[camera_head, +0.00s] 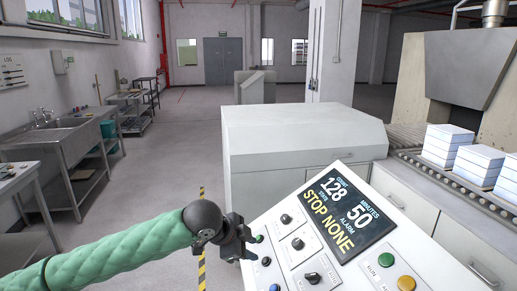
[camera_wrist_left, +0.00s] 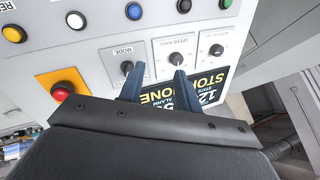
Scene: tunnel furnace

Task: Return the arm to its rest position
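My left arm (camera_head: 110,257), in a green sleeve, reaches in from the left in the head view. My left gripper (camera_head: 250,236) is at the left edge of the tilted control panel (camera_head: 425,243). In the left wrist view the gripper's two blue-grey fingers (camera_wrist_left: 158,72) are apart, with nothing seen between them. They overlap the panel near the MODE knob (camera_wrist_left: 127,66) and the speed knob (camera_wrist_left: 176,58); I cannot tell whether they touch it. My right gripper is not in view.
The panel display (camera_head: 347,213) reads STOP and NONE. A red button (camera_wrist_left: 62,90) on a yellow base is near the fingers. White stacks (camera_head: 447,145) stand on a roller conveyor (camera_head: 407,135) at right. A sink bench (camera_head: 60,140) is at left; the floor between is clear.

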